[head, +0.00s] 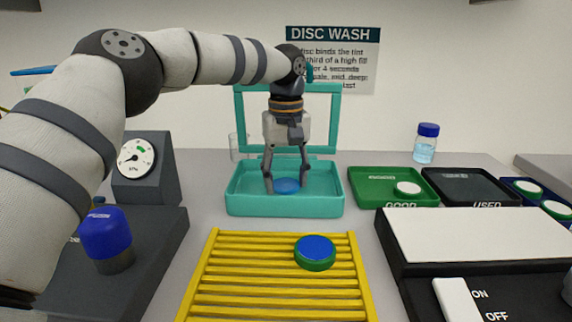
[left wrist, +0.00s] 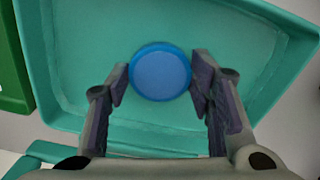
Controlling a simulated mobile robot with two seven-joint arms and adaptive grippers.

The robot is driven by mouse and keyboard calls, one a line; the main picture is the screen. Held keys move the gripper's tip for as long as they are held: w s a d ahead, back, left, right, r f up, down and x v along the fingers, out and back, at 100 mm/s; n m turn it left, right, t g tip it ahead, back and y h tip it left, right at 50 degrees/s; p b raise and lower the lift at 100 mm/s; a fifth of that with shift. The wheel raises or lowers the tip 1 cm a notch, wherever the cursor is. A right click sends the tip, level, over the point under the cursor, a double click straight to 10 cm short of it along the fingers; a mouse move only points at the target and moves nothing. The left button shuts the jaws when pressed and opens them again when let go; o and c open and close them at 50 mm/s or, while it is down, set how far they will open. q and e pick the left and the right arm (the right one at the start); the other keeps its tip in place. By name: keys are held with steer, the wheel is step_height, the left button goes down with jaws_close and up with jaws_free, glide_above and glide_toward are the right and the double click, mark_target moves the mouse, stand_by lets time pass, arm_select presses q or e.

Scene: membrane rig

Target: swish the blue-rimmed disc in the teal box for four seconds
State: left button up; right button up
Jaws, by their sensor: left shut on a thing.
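The blue-rimmed disc (head: 287,186) is inside the teal box (head: 285,207), low near its floor. It is blue on top with a slightly darker blue rim, and in the left wrist view the disc (left wrist: 160,72) sits between the fingertips. The teal box (left wrist: 90,60) surrounds it there. My left gripper (head: 287,177) points down into the box and is shut on the disc, one finger on each side. I cannot tell whether the disc touches the box floor. My right gripper is not seen.
A yellow slatted rack (head: 250,282) in front bears a green-rimmed disc (head: 315,252) with a blue top. A green tray (head: 368,190) marked GOOD holds a white-topped disc (head: 408,188). A black tray (head: 466,183) marked USED stands beside it. A dial gauge (head: 137,157) is left.

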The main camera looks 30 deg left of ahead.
mark_target(286, 185)
arm_select(q)
steer(key=shift+s+a+f, duration=0.1)
steer(key=shift+s+a, duration=0.2)
steer(key=shift+a, duration=0.3)
steer(key=shift+w+d, duration=0.35)
steer(key=shift+d, duration=0.3)
steer(key=shift+a, duration=0.1)
stand_by(3.1)
step_height(286, 185, up, 9)
steer(key=shift+f, duration=0.2)
stand_by(0.4)
